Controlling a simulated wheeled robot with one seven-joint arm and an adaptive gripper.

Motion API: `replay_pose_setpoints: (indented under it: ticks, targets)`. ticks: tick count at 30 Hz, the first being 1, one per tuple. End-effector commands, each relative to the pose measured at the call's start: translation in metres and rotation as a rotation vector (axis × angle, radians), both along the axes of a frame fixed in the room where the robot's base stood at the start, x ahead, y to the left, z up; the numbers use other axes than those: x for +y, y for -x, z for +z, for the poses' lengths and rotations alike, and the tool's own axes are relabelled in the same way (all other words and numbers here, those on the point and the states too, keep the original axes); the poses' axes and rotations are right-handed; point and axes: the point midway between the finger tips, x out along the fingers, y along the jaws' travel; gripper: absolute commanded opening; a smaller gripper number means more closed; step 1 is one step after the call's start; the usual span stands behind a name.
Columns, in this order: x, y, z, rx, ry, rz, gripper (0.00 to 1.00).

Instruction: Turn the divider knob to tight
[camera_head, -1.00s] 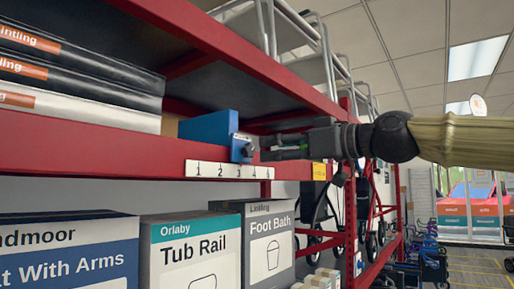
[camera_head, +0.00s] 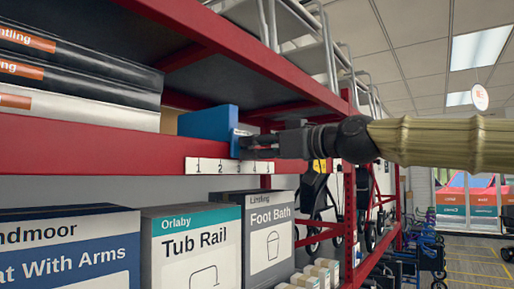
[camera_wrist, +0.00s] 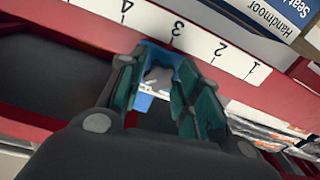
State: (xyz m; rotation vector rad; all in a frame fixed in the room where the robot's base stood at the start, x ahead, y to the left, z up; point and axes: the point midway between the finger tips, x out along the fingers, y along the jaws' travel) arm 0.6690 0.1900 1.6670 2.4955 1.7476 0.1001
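The blue divider (camera_head: 208,123) stands on the red shelf's front edge, above the white number strip. It also shows as blue in the wrist view (camera_wrist: 157,50), near the 3 mark. In the head view my gripper (camera_head: 250,146) reaches in from the right and hides most of the divider's knob. In the wrist view my gripper (camera_wrist: 160,80) has its two green-lined fingers apart, on either side of the divider's front. A gap shows between the fingertips, and I cannot make out whether they touch the knob. The knob's tight or loose mark cannot be read.
The number strip (camera_head: 228,166) runs along the red shelf edge (camera_head: 90,148). Flat boxes (camera_head: 75,80) lie left of the divider. The Tub Rail box (camera_head: 190,250) and Foot Bath box (camera_head: 268,240) stand on the shelf below. A red upright (camera_head: 350,210) stands to the right.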

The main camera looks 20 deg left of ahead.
Motion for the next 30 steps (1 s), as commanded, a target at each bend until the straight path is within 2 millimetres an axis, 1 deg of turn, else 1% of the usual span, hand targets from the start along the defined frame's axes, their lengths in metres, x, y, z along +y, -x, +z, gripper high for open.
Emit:
replay_pose_setpoints:
  ticks: [1, 3, 11, 17, 23, 30]
  targets:
    - [-0.0001, 0.0000, 0.0001, 0.000, 0.000, 0.000, 0.18]
    - [-0.0002, 0.0001, 0.0001, 0.000, 0.000, 0.000, 0.07]
    - [-0.0003, 0.0001, -0.0001, 0.015, -0.005, 0.000, 0.07]
    - [-0.0002, 0.0004, -0.0002, 0.087, -0.032, 0.000, 0.07]
    - [-0.0001, 0.0007, -0.0004, 0.227, -0.084, -0.001, 0.07]
    - [0.0006, 0.0016, -0.0002, 0.440, -0.160, 0.000, 0.07]
